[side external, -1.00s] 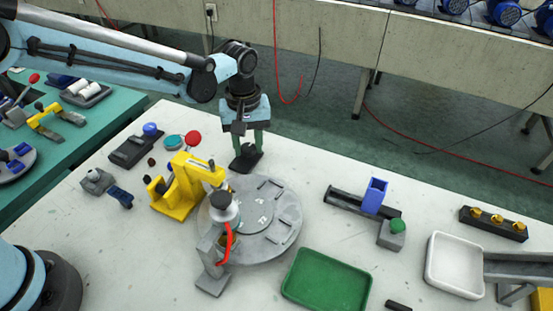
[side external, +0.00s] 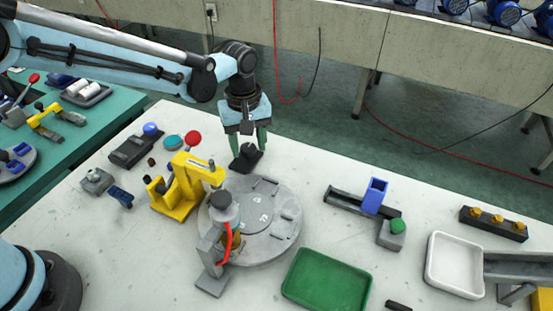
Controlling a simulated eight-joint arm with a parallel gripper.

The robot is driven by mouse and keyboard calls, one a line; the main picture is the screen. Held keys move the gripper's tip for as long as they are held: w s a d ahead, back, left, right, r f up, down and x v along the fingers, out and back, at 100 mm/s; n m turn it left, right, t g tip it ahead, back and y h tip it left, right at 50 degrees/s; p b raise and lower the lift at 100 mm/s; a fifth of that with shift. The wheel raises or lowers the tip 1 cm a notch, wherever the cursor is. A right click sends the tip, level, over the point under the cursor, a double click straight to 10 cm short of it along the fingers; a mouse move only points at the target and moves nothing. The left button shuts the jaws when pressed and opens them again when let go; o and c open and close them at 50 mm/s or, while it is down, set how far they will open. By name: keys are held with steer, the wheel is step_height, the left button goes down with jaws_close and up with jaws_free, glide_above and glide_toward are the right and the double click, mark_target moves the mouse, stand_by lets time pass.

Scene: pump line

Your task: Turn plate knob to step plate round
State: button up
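The round grey plate (side external: 273,232) lies on the white table, with several raised holders near its rim and small marks at its middle. A small black knob on a dark base (side external: 246,160) stands at the plate's far edge. My gripper (side external: 248,149) points straight down over this knob. Its two green fingers stand apart, one on each side of the knob, with what looks like a gap. The exact contact is too small to tell. A grey post with a round head and red hose (side external: 228,238) hides the plate's near-left part.
A yellow clamp frame (side external: 180,192) stands close left of the plate. A green tray (side external: 327,281) lies in front right, and a blue block on a dark rail (side external: 373,196) stands right. Table between plate and rail is clear.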

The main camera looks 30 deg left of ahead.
mark_target(246, 147)
steer(key=shift+o, duration=0.6)
step_height(246, 147, up, 12)
stand_by(0.5)
steer(key=s+a+r+m+t, duration=0.45)
steer(key=s+a, duration=0.35)
steer(key=a, duration=0.2)
steer(key=s+a+f+m+t, duration=0.2)
steer(key=s+a+f+m, duration=0.2)
steer(key=s, duration=0.4)
steer(key=shift+a+f+t, duration=0.2)
steer(key=shift+a+t, duration=0.15)
steer(key=shift+a, duration=0.4)
